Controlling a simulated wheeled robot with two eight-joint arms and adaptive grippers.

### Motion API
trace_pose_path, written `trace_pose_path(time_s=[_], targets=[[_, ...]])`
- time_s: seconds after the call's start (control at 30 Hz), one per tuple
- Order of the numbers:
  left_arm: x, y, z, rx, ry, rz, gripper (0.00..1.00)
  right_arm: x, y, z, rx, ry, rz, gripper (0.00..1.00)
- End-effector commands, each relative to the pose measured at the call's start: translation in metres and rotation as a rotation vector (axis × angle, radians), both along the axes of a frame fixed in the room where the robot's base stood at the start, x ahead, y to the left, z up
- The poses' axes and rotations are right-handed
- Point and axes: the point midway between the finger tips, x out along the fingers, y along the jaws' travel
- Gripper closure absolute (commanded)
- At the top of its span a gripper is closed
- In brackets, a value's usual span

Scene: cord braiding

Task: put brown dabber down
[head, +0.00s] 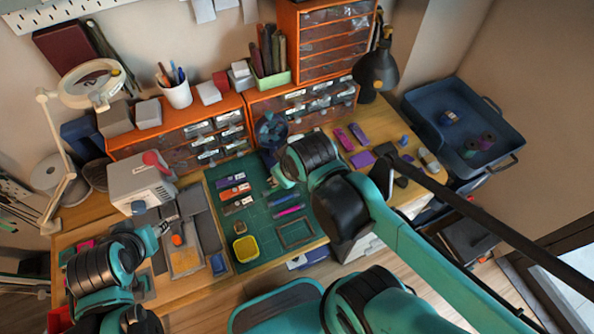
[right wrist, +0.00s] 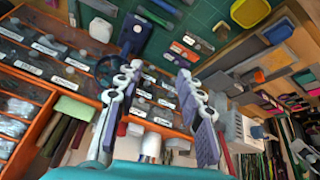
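A small brown block-like item (head: 240,228) stands on the green cutting mat (head: 258,245), just above a yellow dish (head: 246,249). It may be the brown dabber, but it is too small to be sure. It also shows beside the yellow dish in the right wrist view (right wrist: 222,28). My right gripper (right wrist: 160,105) is open, with nothing between its fingers. It is over the back part of the mat, near the drawers. My left gripper (head: 162,228) is low at the left, over the grey trays beside the mat; its finger opening is unclear.
Orange drawer cabinets (head: 125,146) line the back of the bench. A magnifier lamp (head: 64,150) stands left. A blue tray (head: 484,113) with spools is at the right.

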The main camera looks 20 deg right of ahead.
Motion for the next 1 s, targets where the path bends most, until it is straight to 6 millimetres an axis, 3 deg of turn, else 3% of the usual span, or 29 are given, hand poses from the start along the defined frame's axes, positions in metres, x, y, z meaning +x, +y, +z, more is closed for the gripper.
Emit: trace_pose_path(time_s=[0.1, 0.27, 1.0], targets=[[0.000, 0.000, 0.000, 0.000, 0.000, 0.000, 0.60, -0.013, -0.020, 0.007, 0.072, -0.069, -0.170, 0.62], [0.000, 0.000, 0.000, 0.000, 0.000, 0.000, 0.60, -0.019, -0.030, 0.011, 0.123, -0.116, -0.276, 0.62], [0.000, 0.000, 0.000, 0.000, 0.000, 0.000, 0.60, -0.020, -0.031, 0.011, 0.129, -0.120, -0.286, 0.62]])
